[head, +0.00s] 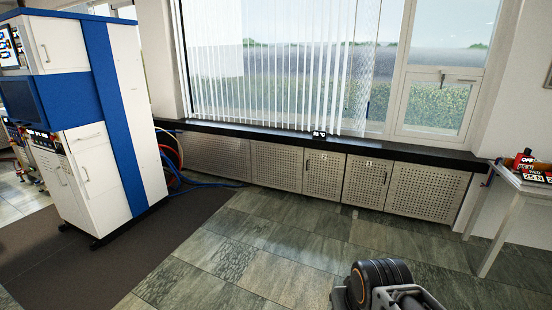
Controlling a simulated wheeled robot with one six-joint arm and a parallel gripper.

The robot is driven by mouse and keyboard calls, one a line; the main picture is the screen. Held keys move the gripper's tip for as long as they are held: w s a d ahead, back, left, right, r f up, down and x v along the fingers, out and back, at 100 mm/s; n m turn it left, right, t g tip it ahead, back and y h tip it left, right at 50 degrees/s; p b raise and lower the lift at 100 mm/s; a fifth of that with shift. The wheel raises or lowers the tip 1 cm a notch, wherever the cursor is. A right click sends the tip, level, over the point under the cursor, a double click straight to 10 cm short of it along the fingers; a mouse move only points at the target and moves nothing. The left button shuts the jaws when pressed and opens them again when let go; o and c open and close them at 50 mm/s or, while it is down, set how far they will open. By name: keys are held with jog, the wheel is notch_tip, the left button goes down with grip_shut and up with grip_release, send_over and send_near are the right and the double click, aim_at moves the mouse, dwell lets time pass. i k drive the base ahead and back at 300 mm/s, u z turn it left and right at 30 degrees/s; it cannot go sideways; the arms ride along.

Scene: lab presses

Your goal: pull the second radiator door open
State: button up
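A row of grey perforated radiator doors runs under the black window sill. From left to right there is a wide panel (215,156), a panel (276,166), a narrow door (322,174) with a dark handle on its left edge, a narrow door (366,183) with a dark handle on its right edge, and a wide panel (427,191). All look closed. I cannot tell which one counts as the second. Part of my arm shows at the bottom right, well short of the doors. My gripper is not in view.
A white and blue cabinet (88,120) stands on a dark mat (110,265) at left, with blue and red hoses (175,165) behind it. A white table (520,185) with a red and black sign stands at right. The tiled floor (270,235) before the doors is clear.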

aim_at(323, 171)
jog(key=i, duration=5.55)
jog(key=u, duration=0.05)
